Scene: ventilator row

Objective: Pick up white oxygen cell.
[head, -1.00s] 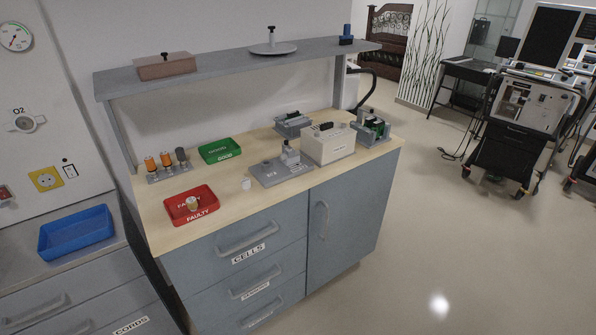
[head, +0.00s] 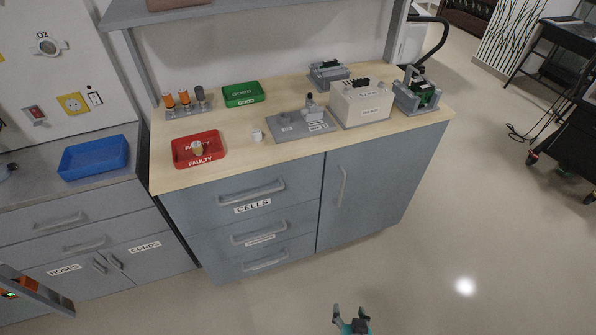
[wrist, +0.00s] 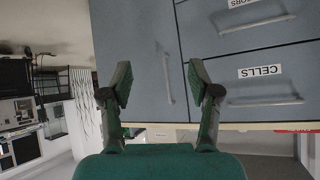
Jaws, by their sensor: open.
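A small white cylinder (head: 257,135), which looks like the white oxygen cell, stands on the wooden worktop (head: 235,165), between the red FAULTY tray (head: 180,160) and a grey plate with a device on it. My gripper (head: 352,318) is at the bottom of the head view, in front of the cabinet and well away from the cell. In the wrist view my gripper (wrist: 159,85) has its fingers apart with nothing between them, facing the cabinet front and its CELLS drawer label (wrist: 260,71). The white cell is not visible in the wrist view.
A cream-coloured cell lies in the red tray. A green GOOD tray (head: 243,100), a rack with orange and grey cells (head: 186,103), a grey test plate (head: 285,124) and a white box (head: 362,103) crowd the worktop. A shelf (head: 190,12) overhangs its back. The floor in front is clear.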

